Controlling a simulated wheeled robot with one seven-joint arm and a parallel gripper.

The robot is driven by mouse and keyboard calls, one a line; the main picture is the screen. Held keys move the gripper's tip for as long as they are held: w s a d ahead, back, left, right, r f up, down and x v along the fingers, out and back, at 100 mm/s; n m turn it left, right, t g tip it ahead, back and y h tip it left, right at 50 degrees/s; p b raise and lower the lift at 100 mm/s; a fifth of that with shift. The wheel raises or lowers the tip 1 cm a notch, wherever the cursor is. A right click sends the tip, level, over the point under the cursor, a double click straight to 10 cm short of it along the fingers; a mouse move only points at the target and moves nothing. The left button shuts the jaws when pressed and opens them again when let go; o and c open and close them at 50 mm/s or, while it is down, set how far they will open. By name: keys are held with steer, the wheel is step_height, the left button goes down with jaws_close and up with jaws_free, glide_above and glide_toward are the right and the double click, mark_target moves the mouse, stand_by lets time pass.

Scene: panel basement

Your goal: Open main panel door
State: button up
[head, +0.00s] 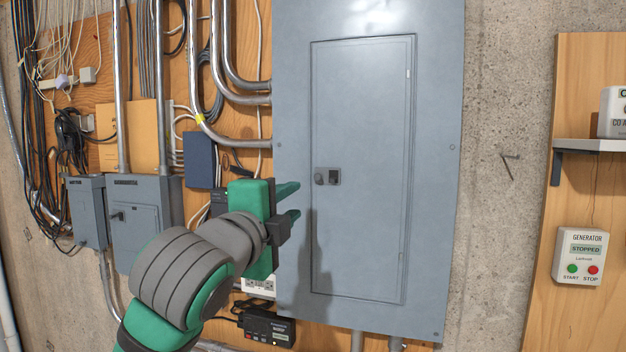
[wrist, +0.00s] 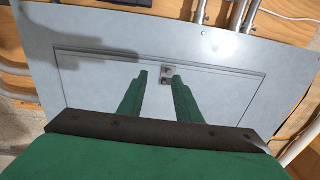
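The main panel door (head: 362,240) is a tall grey door set in a larger grey panel (head: 435,200), and it looks shut. My gripper (head: 293,202) is open and empty, left of and below the latch, in front of the panel. Its green fingers point at the panel and its shadow falls on the door. In the wrist view the latch (wrist: 167,73) shows just beyond the fingertips, between the two fingers (wrist: 158,77). Contact with the panel cannot be seen.
Conduits (head: 200,90) and smaller grey boxes (head: 140,220) crowd the left. A small black device (head: 266,327) is below my arm. Bare concrete (head: 505,200) lies right of the panel, then a wooden board with a generator control box (head: 583,257) and a shelf (head: 590,145).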

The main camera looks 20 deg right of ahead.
mark_target(317, 178)
steer(key=shift+m+y, duration=0.3)
steer(key=shift+m, duration=0.5)
steer(key=w+d+r, duration=0.1)
steer(key=w+d, duration=0.1)
steer(key=w+d+r, duration=0.1)
steer(key=w+d, duration=0.1)
steer(key=w+d+r, duration=0.1)
steer(key=w+d, duration=0.1)
steer(key=w, duration=0.1)
steer(key=shift+d, duration=0.4)
jaws_close()
